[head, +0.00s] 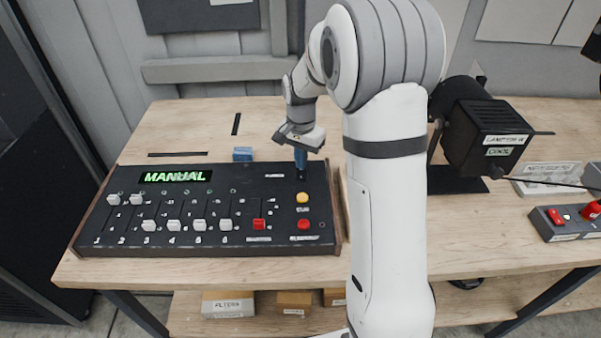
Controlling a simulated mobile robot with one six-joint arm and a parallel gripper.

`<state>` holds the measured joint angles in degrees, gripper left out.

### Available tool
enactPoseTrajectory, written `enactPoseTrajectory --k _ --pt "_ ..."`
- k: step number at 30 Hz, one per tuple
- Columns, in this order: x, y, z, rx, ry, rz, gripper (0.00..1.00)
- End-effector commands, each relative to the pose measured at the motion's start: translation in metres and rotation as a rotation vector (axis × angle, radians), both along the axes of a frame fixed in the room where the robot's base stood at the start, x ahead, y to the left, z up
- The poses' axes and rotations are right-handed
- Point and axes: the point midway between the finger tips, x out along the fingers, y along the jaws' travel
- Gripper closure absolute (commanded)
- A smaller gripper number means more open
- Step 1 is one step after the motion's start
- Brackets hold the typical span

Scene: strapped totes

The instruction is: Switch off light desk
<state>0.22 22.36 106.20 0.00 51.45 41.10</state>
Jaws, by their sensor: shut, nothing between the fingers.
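The light desk (210,246) is a black console with wood ends on the left of the wooden table. Its green display (176,176) is lit and reads MANUAL. Two white faders at the left (114,199) sit higher than several other white faders (173,225) and a red fader (258,223). A yellow button (302,197) sits above a red button (303,224) at the desk's right. My gripper (301,167), with blue fingers, is shut and empty at the desk's upper right corner, pointing down above a small dark control. The fingertips hide most of that control; contact is unclear.
A small blue block (243,154) lies behind the desk. A black stage lamp (487,135) stands to the right of my arm. A grey box with red switches (567,222) is at the far right. Labelled boxes (228,304) sit on the lower shelf.

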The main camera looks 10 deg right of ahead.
Motion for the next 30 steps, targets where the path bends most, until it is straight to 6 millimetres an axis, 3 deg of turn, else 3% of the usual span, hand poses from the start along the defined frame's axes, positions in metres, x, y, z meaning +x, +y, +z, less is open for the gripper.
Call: enactPoseTrajectory --k 16,30 --pt "0.0 0.0 -0.004 0.001 0.001 0.0 1.0" --pt "0.0 0.0 0.031 0.0 0.0 0.0 1.0"
